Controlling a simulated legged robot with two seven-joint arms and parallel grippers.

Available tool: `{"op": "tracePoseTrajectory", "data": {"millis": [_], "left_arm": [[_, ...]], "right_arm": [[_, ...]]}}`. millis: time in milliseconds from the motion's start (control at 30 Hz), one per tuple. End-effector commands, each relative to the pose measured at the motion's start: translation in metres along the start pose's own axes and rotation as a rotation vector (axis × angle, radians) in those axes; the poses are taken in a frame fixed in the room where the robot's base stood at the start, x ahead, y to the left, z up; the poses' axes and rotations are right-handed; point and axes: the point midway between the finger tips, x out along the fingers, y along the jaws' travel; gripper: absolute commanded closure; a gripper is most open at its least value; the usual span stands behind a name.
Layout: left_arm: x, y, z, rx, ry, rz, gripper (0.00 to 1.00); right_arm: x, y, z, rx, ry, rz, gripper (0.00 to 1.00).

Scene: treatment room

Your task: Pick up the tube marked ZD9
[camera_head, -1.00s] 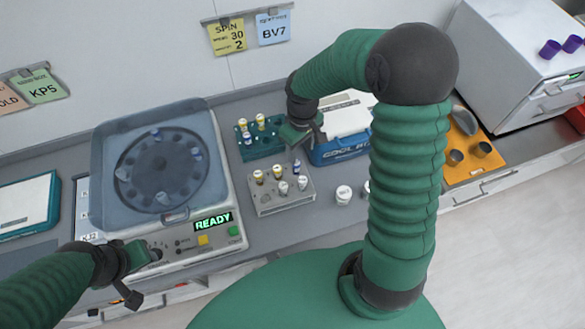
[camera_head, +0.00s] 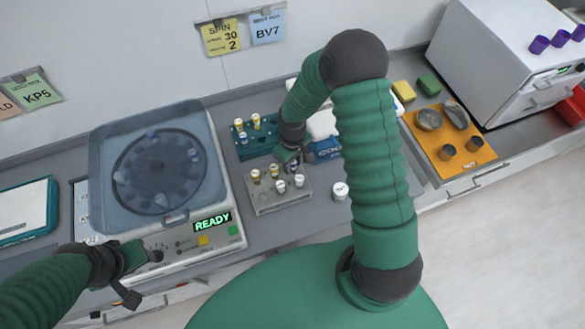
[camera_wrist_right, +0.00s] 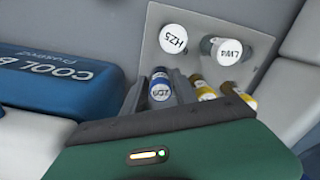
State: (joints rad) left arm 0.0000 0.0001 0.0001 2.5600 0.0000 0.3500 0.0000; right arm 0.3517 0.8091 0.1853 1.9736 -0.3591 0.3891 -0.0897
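The tube marked ZD9 (camera_wrist_right: 160,88) has a white cap and a blue band. In the right wrist view it stands between the two fingers of my right gripper (camera_wrist_right: 163,92), which look open, one finger on each side. In the head view my right gripper (camera_head: 288,156) is low over the back right of the grey rack (camera_head: 283,199) and partly hides the tubes there. White-capped tubes HZ5 (camera_wrist_right: 173,40) and LW4 (camera_wrist_right: 230,52) and yellow-banded tubes (camera_wrist_right: 203,90) stand close by. My left gripper (camera_head: 140,256) is at the centrifuge's front panel; its fingers are unclear.
A green rack (camera_head: 255,150) with several tubes stands behind the grey one. A blue cool box (camera_wrist_right: 55,85) stands beside the right gripper. A white jar (camera_head: 340,191) is to the right.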

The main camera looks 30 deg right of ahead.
Motion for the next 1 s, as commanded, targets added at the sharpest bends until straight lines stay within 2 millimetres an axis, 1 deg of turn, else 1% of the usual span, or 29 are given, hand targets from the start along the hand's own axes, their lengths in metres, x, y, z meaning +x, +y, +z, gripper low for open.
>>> {"op": "tracePoseTrajectory", "data": {"millis": [33, 233, 533, 600, 667, 733, 900, 1000], "left_arm": [[0.000, 0.000, 0.000, 0.000, 0.000, 0.000, 0.64], [0.000, 0.000, 0.000, 0.000, 0.000, 0.000, 0.64], [0.000, 0.000, 0.000, 0.000, 0.000, 0.000, 0.64], [0.001, 0.000, 0.000, 0.000, 0.000, 0.000, 0.64], [0.003, 0.000, 0.001, 0.000, 0.000, 0.000, 0.64], [0.005, 0.000, 0.001, 0.000, 0.000, 0.000, 0.64], [0.011, 0.000, 0.003, 0.000, 0.000, 0.000, 0.64], [0.013, 0.000, 0.003, 0.000, 0.000, 0.000, 0.64]], "right_arm": [[0.000, 0.000, 0.000, 0.000, 0.000, 0.000, 0.74], [0.000, 0.000, 0.000, 0.000, 0.000, 0.000, 1.00], [0.000, 0.000, 0.000, 0.000, 0.000, 0.000, 1.00], [-0.004, 0.001, -0.001, 0.000, 0.002, 0.001, 1.00], [-0.010, 0.001, -0.001, 0.000, 0.004, 0.002, 1.00], [-0.024, 0.001, -0.002, 0.000, 0.006, 0.003, 1.00], [-0.067, 0.002, -0.001, 0.000, 0.006, 0.004, 1.00], [-0.087, 0.001, -0.001, 0.001, 0.004, 0.003, 1.00]]}}
